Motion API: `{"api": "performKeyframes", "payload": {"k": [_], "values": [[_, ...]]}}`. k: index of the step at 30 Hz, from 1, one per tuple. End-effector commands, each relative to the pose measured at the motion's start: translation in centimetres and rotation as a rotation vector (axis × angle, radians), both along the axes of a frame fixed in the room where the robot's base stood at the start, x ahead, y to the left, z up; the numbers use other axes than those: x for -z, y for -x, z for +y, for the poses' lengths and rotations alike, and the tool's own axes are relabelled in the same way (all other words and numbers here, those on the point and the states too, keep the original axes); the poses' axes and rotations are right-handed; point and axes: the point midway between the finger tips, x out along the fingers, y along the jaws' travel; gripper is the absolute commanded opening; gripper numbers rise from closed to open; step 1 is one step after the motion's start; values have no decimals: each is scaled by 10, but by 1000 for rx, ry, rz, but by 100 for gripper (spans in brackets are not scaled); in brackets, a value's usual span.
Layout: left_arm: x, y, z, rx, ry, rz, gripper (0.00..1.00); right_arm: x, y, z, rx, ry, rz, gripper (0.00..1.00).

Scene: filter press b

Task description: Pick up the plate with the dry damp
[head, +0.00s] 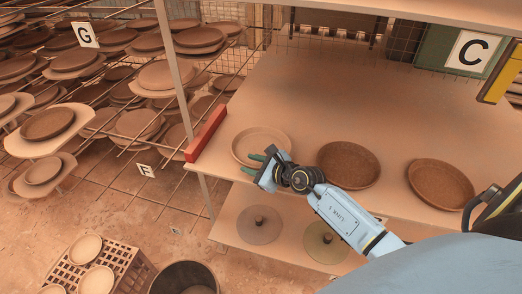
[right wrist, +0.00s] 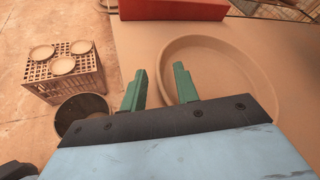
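Three round plates stand in a row on the tan table (head: 300,90). The left one is a pale plate (head: 270,138), the middle one is a darker brown plate (head: 348,163), and the right one is a brown plate (head: 440,185). My right gripper (head: 258,164) is at the near-left rim of the pale plate, its green fingers apart and empty. In the right wrist view the pale plate's (right wrist: 225,70) left rim shows between the open fingers (right wrist: 158,85). I cannot tell the fingers' height over the rim. My left gripper is not in view.
A red block (head: 207,134) lies at the table's left edge, beside a metal post. Wire racks of plates fill the left. A crate (head: 128,262) with plates and a dark bucket (head: 170,277) stand on the floor. A lower shelf holds two discs with knobs. The table's back is clear.

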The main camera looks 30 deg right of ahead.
Motion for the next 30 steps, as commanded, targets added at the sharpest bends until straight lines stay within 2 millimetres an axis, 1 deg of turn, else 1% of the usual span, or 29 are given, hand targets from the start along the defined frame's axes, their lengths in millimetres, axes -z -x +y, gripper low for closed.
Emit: {"api": "performKeyframes", "payload": {"k": [1,3,6,14,17,21,22,30], "values": [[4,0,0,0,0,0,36,4,-9,2,0,-2,-2,30],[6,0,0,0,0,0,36,8,-17,5,0,-3,-1,30],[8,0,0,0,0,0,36,11,-25,7,1,-2,-1,30],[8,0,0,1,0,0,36,11,-28,8,0,0,-1,30],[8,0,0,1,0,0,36,11,-27,8,0,0,-1,20],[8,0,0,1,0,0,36,11,-27,8,0,0,-1,2],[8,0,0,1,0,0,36,11,-27,8,0,0,-1,0],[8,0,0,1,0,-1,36,10,-28,8,1,1,-5,0]]}}
